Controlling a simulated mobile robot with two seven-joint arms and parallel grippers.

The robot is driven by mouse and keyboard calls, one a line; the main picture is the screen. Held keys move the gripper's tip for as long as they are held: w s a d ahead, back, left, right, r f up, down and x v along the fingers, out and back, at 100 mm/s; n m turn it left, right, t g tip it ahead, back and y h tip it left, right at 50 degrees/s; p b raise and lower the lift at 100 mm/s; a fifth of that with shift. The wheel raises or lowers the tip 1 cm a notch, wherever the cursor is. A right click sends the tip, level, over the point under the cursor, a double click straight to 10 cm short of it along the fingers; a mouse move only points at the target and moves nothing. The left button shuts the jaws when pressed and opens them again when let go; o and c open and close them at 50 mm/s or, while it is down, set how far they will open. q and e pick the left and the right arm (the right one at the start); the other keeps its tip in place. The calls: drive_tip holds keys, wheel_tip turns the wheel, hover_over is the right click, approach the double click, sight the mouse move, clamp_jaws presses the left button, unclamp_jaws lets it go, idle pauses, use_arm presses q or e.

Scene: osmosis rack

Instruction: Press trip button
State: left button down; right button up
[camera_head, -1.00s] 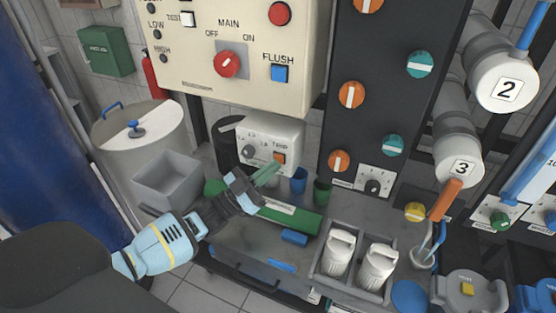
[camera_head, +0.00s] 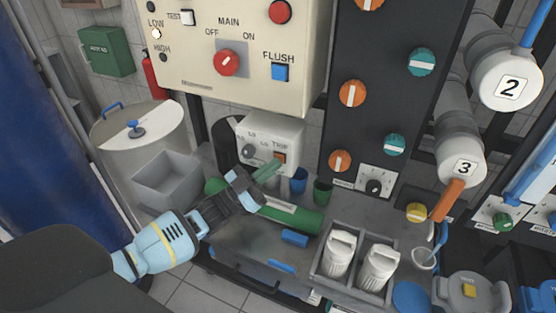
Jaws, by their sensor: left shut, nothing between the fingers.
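The trip button (camera_head: 280,156) is a small orange square under the label TRIP on the white control box (camera_head: 262,133), below the large beige panel. My left gripper (camera_head: 274,166) is shut and empty. Its green fingertips are at the lower edge of the button and overlap it slightly in this view; I cannot tell for sure whether they touch it. A dark knob sits on the same box to the left of the button. My right gripper is not in view.
Blue and green cups (camera_head: 299,181) stand close right of the fingertips. A green cylinder (camera_head: 292,217) lies below the wrist. A grey bin (camera_head: 167,181) is to the left, and a tray with white jugs (camera_head: 338,255) is at the lower right.

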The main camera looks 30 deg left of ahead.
use_arm(q)
drive_tip(key=shift+w, duration=0.15)
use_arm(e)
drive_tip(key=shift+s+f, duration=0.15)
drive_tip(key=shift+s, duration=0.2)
use_arm(q)
drive_tip(key=shift+a+r, duration=0.1)
drive_tip(key=shift+r, duration=0.05)
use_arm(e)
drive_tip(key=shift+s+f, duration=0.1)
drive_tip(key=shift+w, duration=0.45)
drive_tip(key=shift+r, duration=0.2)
use_arm(q)
drive_tip(key=shift+s+f, duration=0.3)
drive_tip(key=shift+s, duration=0.35)
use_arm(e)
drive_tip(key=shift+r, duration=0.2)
use_arm(q)
drive_tip(key=shift+s, duration=0.1)
